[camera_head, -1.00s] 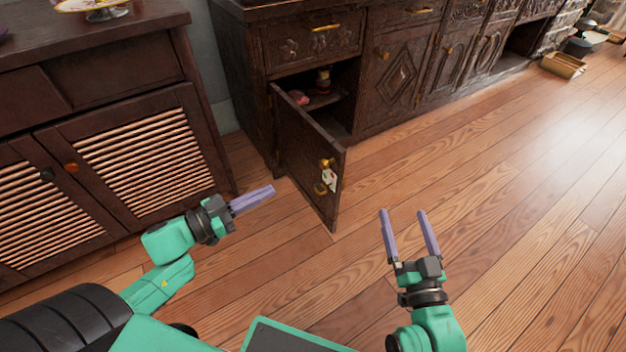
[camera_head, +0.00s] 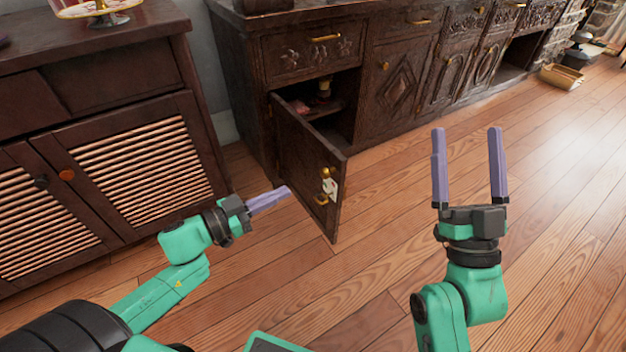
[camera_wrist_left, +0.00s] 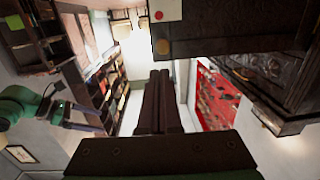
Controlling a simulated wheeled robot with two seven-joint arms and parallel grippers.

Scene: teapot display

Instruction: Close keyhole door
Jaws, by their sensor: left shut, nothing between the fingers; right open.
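The keyhole door (camera_head: 305,165) of the dark carved cabinet stands open, swung out toward me. It has a brass knob and a brass keyhole fitting (camera_head: 325,186) with a white tag near its free edge. My left gripper (camera_head: 286,191) is shut and empty, just left of the door's lower part in the head view; I cannot tell if it touches. My right gripper (camera_head: 467,165) is open and empty, right of the door.
The open compartment (camera_head: 338,105) holds small items on a shelf. A dark cabinet with slatted doors (camera_head: 130,170) stands at the left. More carved cabinet doors (camera_head: 395,85) run to the right. The wooden floor (camera_head: 570,200) at the right is clear.

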